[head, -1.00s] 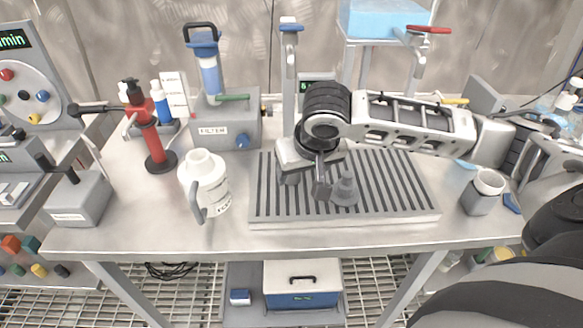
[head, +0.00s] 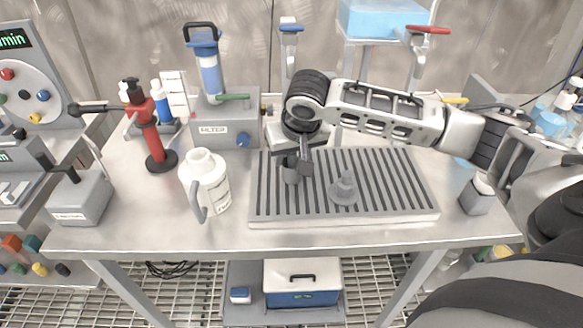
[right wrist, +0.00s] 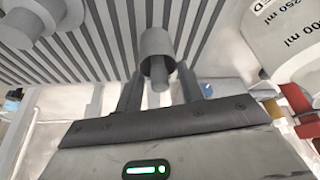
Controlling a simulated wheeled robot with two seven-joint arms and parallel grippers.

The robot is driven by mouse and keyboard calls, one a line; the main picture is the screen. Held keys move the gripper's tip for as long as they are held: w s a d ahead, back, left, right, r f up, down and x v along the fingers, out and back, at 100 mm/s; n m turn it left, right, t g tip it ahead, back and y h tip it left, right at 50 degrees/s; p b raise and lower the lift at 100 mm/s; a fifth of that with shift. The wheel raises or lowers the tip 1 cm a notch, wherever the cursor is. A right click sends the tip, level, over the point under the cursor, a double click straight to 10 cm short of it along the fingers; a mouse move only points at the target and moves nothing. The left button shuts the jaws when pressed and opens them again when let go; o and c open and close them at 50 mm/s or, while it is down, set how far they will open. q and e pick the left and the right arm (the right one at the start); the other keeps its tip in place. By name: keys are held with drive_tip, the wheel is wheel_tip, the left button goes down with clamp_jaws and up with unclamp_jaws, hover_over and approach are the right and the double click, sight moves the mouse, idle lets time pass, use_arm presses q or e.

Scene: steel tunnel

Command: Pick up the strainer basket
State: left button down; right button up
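My right gripper (head: 298,172) is low over the left part of the ribbed grey drain tray (head: 400,215). In the right wrist view its two fingers (right wrist: 160,80) are apart. Between and just beyond the tips is a small grey cylinder (right wrist: 156,42) with a thin stem, which looks like the strainer basket. In the head view the cylinder (head: 290,174) stands on the tray, partly covered by the gripper. I cannot tell whether the fingers touch it. A grey flanged piece (head: 344,188) stands on the tray to the right. My left gripper is out of view.
A white jug (head: 205,180) stands left of the tray. The filter unit (head: 225,125) and a red pump (head: 152,130) are behind it. A grey cup (head: 477,195) stands at the right, below my arm. The tray's right part is clear.

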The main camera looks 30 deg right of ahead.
drive_tip(key=c, duration=0.3)
drive_tip(key=shift+r, duration=0.15)
drive_tip(key=shift+r, duration=0.3)
wheel_tip(320, 180, up, 2)
drive_tip(key=shift+r, duration=0.1)
drive_tip(key=s+a+r+p, duration=0.1)
drive_tip(key=s+a+r, duration=0.6)
drive_tip(key=s+r, duration=0.3)
drive_tip(key=shift+s+a+p, duration=0.2)
drive_tip(key=shift+s+p, duration=0.1)
drive_tip(key=shift+s, duration=0.65)
